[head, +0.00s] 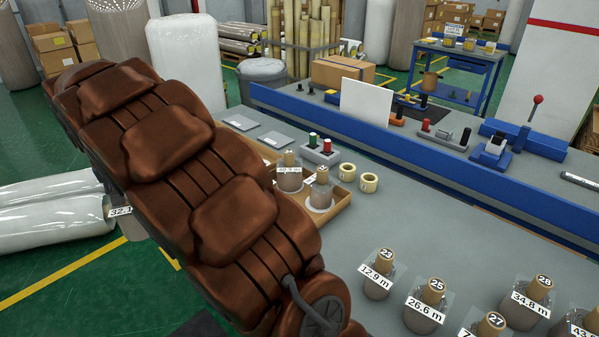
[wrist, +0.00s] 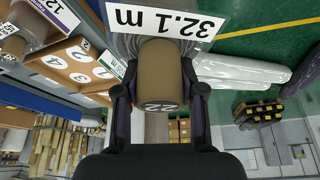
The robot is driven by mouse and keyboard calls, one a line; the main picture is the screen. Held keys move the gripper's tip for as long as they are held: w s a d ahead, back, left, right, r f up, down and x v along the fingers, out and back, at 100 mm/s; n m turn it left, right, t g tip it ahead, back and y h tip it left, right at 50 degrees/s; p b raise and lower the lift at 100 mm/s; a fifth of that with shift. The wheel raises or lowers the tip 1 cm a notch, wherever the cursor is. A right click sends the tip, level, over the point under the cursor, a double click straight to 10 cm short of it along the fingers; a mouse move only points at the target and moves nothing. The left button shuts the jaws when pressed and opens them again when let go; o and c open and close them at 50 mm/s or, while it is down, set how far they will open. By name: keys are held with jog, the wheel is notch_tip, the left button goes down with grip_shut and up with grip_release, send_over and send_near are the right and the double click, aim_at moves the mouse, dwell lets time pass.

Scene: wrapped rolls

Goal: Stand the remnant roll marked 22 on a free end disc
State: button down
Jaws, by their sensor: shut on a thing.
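The remnant roll marked 22 (wrist: 160,78) has a brown core and clear wrap, with a white 32.1 m label. In the wrist view my gripper (wrist: 160,92) is shut on its core, one finger on each side. A wooden tray (head: 340,214) on the bench holds two standing rolls, a rear one (head: 290,178) and a front one (head: 321,193).
Several labelled rolls, such as 23 (head: 379,278) and 25 (head: 428,310), stand on the bench's near right. Two tape rings (head: 369,183) lie beside the tray. A blue rail (head: 430,150) runs behind. Large wrapped rolls (head: 50,210) lie on the floor at left.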

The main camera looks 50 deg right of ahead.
jog(key=s+d+f+n, duration=0.1)
jog(key=s+d, duration=0.1)
jog(key=d, duration=0.8)
jog(key=s+d+f+n, duration=0.1)
jog(key=s+d+f, duration=0.1)
jog(key=d, duration=0.8)
jog(key=s+d+f+n+y+b, duration=0.1)
jog(key=s+d+f+n, duration=0.1)
jog(key=s+d, duration=0.5)
jog(key=s+d+f+n+y+b, duration=0.1)
jog(key=s+d+f, duration=0.25)
jog(key=d, duration=0.75)
notch_tip(320, 180, down, 8)
jog(key=b, duration=0.2)
jog(key=shift+s+r, duration=0.15)
jog(key=shift+r, duration=0.05)
jog(key=shift+f+b, duration=0.4)
jog(key=shift+b, duration=0.2)
jog(key=c, duration=0.6)
grip_release()
jog(key=v, duration=1.2)
jog(key=shift+s+a, duration=0.1)
jog(key=shift+a, duration=0.05)
